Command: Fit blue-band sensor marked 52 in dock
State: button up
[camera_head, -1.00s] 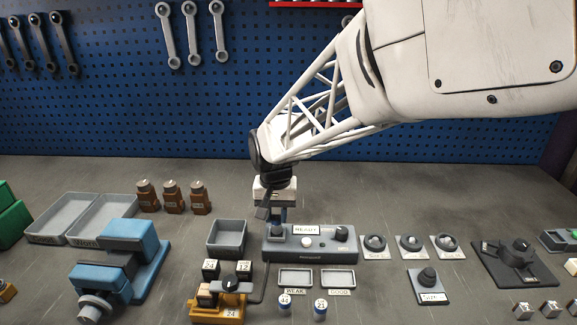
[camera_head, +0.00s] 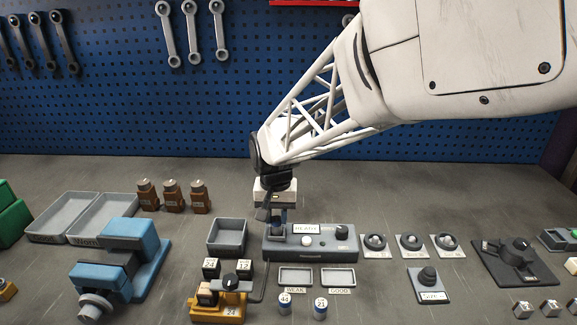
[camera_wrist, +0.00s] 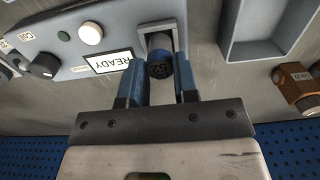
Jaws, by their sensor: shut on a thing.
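The sensor marked 52 (camera_wrist: 159,69) has a dark end face with its number and a blue band behind it. My gripper (camera_wrist: 158,88) is shut on it, with one blue finger on each side, over the console. The dock (camera_wrist: 143,38) is a grey-framed slot at the end of the console (camera_head: 336,246), beside the READY label. The sensor lines up with the slot; I cannot tell how deep it sits. In the head view my gripper (camera_head: 278,226) is at the console's left end, and the sensor is hidden there.
Two blue-banded sensors, marked 44 (camera_head: 285,304) and 21 (camera_head: 320,309), stand before the WEAK tray (camera_head: 295,285) and GOOD tray (camera_head: 338,285). A grey bin (camera_head: 227,251) stands close left of the console. A yellow fixture with dark blocks (camera_head: 218,309) is in front.

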jog(key=shift+f, duration=0.45)
jog(key=o, duration=1)
jog(key=shift+o, duration=0.4)
jog(key=shift+o, duration=1.2)
jog(key=shift+r, duration=0.1)
jog(key=shift+r, duration=3.4)
